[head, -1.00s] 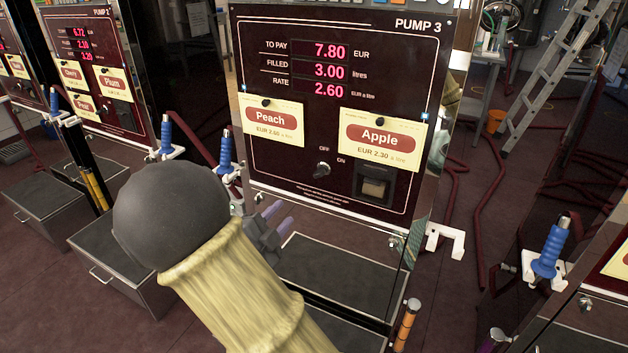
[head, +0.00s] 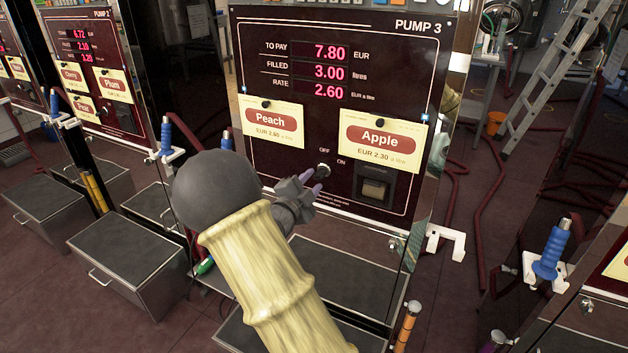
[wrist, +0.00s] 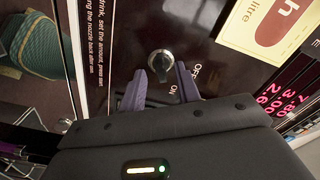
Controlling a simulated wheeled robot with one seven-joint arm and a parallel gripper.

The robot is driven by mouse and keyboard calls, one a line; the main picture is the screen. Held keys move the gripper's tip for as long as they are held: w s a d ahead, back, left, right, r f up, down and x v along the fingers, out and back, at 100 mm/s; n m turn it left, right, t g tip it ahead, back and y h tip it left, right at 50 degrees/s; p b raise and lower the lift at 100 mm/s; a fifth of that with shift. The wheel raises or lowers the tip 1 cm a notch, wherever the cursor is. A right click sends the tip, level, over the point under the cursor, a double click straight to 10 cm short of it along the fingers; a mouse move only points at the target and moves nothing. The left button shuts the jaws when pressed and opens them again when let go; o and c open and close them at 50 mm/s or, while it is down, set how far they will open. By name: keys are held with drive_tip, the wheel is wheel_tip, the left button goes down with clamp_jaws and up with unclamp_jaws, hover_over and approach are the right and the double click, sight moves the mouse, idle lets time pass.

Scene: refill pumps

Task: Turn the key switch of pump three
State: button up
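Pump three's dark panel (head: 290,165) faces me, with OFF and ON printed above and beside its key switch. In the head view the key switch (head: 323,171) is a small round metal knob low on the panel, partly covered by my fingertips. My gripper (head: 312,183) is just below and left of it. In the wrist view the key switch (wrist: 161,63) shows between and just beyond the tips of my gripper (wrist: 160,82). The two purple-grey fingers are apart, one on each side, with nothing held. I cannot tell whether they touch the knob.
Peach (head: 271,123) and Apple (head: 381,138) cards are pinned above the switch. A white bracket (head: 446,240) juts from the pump's right side. A ladder (head: 565,70) stands at the back right.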

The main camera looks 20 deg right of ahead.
drive_tip(key=shift+x, duration=1.1)
drive_tip(key=shift+c, duration=0.4)
clamp_jaws()
